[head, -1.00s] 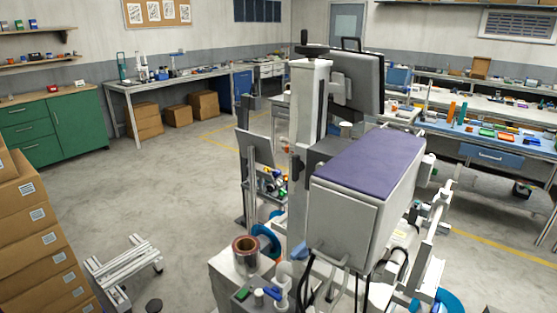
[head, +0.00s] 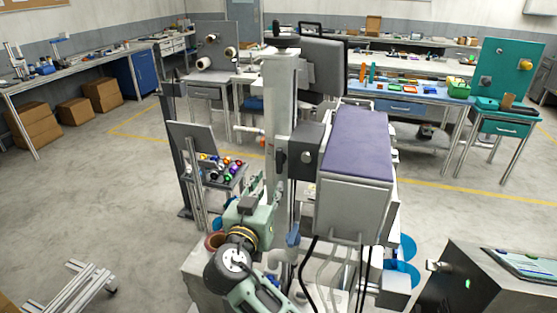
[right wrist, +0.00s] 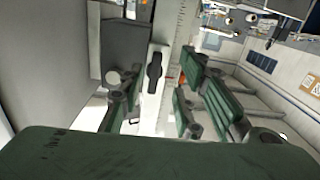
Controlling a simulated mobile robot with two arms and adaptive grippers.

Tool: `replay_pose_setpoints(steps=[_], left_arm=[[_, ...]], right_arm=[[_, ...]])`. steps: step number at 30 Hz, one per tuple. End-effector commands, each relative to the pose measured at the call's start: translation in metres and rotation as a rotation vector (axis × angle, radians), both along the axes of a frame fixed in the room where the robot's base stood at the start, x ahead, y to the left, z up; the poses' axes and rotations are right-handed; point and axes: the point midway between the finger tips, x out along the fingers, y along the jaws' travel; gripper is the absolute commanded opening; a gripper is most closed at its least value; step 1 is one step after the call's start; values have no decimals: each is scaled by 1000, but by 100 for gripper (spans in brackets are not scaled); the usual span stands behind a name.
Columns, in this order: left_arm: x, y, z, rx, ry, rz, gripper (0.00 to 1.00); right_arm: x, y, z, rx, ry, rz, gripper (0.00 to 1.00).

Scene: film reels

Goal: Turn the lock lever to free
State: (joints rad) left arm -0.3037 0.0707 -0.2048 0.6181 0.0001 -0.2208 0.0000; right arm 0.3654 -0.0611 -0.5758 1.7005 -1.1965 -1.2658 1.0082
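The lock lever, a small black handle, shows in the right wrist view (right wrist: 154,72) on the pale column face; it looks roughly upright there. My right gripper (head: 264,189), green, is low and in front of the column. In the right wrist view its fingers (right wrist: 155,90) are spread wide, with the lever between them in the picture; I see no contact. My left gripper is not in view.
A grey box with a purple top (head: 360,145) sits on the column's right, with cables hanging below. A tray of coloured balls (head: 222,172) is left of the column. A dark cabinet (head: 480,285) stands at lower right. Open floor lies to the left.

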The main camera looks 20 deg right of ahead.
Motion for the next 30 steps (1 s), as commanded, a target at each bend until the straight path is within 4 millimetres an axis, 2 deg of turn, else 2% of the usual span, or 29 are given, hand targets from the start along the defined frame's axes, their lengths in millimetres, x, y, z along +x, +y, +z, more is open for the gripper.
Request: replay_pose_setpoints(steps=[1, 3, 6, 18, 30], left_arm=[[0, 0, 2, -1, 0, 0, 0], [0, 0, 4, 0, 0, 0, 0], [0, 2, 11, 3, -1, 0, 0], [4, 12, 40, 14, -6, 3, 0], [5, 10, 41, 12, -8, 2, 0]], right_arm=[[-3, 0, 16, 14, -35, -12, 31], [-3, -3, 27, 22, -63, -25, 31], [4, -9, 32, 23, -71, -30, 31], [52, -41, 31, 22, -68, -27, 31], [58, -46, 27, 25, -67, -27, 30]])
